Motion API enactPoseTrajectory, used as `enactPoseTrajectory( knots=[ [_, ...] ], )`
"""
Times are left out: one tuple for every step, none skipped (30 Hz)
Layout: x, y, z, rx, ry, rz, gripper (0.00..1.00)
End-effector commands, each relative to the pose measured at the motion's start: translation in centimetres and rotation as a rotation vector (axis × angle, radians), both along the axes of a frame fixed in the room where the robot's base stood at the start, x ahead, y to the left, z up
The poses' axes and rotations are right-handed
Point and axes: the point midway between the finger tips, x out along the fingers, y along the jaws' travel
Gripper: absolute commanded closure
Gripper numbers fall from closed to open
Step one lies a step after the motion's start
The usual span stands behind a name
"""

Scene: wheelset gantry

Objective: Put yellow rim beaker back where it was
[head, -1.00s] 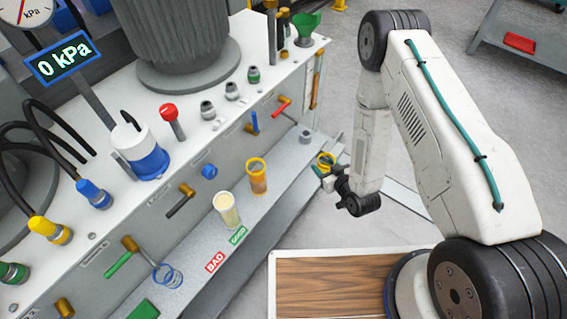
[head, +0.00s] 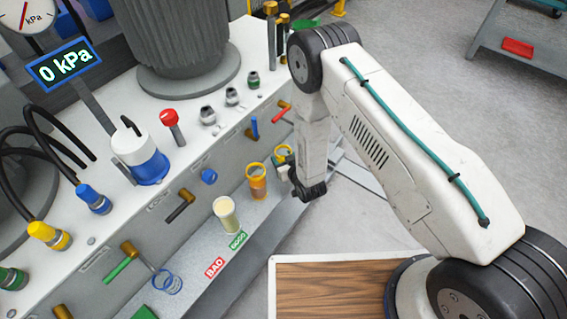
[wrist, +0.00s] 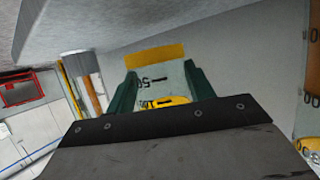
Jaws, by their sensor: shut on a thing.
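My gripper (wrist: 160,88) is shut on the yellow rim beaker (wrist: 156,58), which sits between its two green fingers in the wrist view. The beaker looks clear, with black markings, a yellow patch and a broad yellow rim. In the head view its rim (head: 283,151) shows just left of my wrist; its lower part is mostly hidden. It is over the far part of the grey ledge (head: 205,248), behind the orange-rimmed beaker (head: 257,186). I cannot tell whether its base touches the ledge.
The orange-rimmed beaker of amber liquid stands close to my gripper. A beaker of pale liquid (head: 228,218) and a blue-rimmed beaker (head: 167,281) stand nearer. Valve handles, such as the red one (head: 281,113), jut from the panel above the ledge.

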Motion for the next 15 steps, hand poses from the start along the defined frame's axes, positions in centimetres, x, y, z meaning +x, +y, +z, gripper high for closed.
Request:
enactPoseTrajectory(
  knots=[
    [-0.3,-0.3,-1.3,-0.003,0.006,-0.002,0.72],
    [-0.2,-0.3,-1.8,-0.003,0.006,-0.002,0.72],
    [-0.2,-0.3,-2.4,-0.002,0.005,-0.002,0.72],
    [-0.2,-0.3,-2.6,-0.002,0.005,-0.002,0.72],
    [-0.2,-0.3,-2.8,-0.003,0.005,-0.002,0.72],
    [-0.2,-0.3,-2.9,-0.003,0.004,-0.002,0.72],
    [-0.1,-0.3,-2.9,-0.003,0.004,-0.002,0.72],
    [-0.1,-0.3,-2.8,-0.002,0.003,-0.002,0.72],
    [-0.1,-0.3,-2.8,-0.003,0.004,-0.002,0.72],
    [-0.2,-0.3,-2.8,-0.003,0.004,-0.002,0.72],
    [-0.1,-0.3,-2.8,-0.003,0.004,-0.002,0.72],
    [-0.2,-0.3,-2.8,-0.003,0.004,-0.002,0.72],
    [-0.2,-0.3,-2.9,-0.003,0.004,-0.002,0.72],
    [-0.2,-0.3,-3.0,-0.003,0.004,-0.002,0.72],
    [-0.2,-0.3,-3.1,-0.003,0.004,-0.002,0.72]
  ],
)
